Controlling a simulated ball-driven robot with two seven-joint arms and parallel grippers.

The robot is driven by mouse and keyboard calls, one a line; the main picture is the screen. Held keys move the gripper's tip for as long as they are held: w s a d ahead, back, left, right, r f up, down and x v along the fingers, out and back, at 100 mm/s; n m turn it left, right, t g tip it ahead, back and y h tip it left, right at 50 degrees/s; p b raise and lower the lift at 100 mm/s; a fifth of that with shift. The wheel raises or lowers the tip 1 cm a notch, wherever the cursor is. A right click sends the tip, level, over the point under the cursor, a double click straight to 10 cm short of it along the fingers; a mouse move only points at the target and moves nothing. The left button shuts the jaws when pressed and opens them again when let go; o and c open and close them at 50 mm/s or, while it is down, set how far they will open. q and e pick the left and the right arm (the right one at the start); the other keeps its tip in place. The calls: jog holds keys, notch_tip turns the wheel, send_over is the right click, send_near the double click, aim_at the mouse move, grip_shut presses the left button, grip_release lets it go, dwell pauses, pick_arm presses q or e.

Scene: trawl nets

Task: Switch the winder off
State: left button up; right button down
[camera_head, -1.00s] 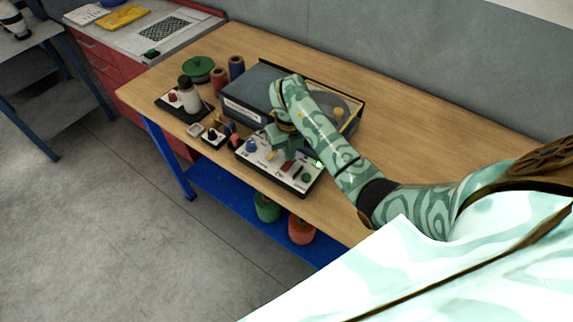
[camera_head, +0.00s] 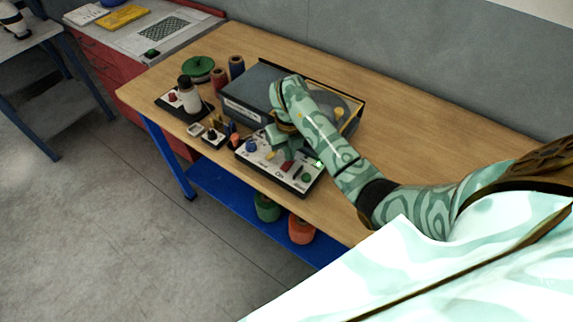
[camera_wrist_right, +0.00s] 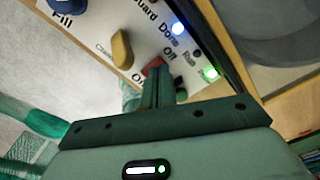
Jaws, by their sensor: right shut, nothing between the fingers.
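The winder's control panel (camera_head: 262,172) is a pale sloped box at the bench's front edge. It carries a blue knob (camera_head: 251,146), a yellow lever knob (camera_wrist_right: 122,50) and a red rocker switch (camera_wrist_right: 152,65) between the words Off and On. The Run lamp (camera_wrist_right: 211,73) glows green and the Done lamp (camera_wrist_right: 178,28) glows blue-white. My right gripper (camera_wrist_right: 158,76) is shut and empty, its fingertips at the red switch and partly covering it; whether they touch it I cannot tell. The switch's position is unclear. My left gripper is not in view.
A grey machine housing (camera_head: 245,108) stands behind the panel, close to my right forearm. Spools, a white cone (camera_head: 191,95) and a small switch box (camera_head: 212,137) stand to the left. The bench's right part (camera_head: 430,130) is clear.

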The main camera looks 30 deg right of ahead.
jog(key=shift+f+b, duration=0.55)
jog(key=shift+f, duration=0.4)
jog(key=shift+s+r, duration=0.1)
notch_tip(320, 180, up, 7)
jog(key=p, duration=0.7)
dwell(0.3)
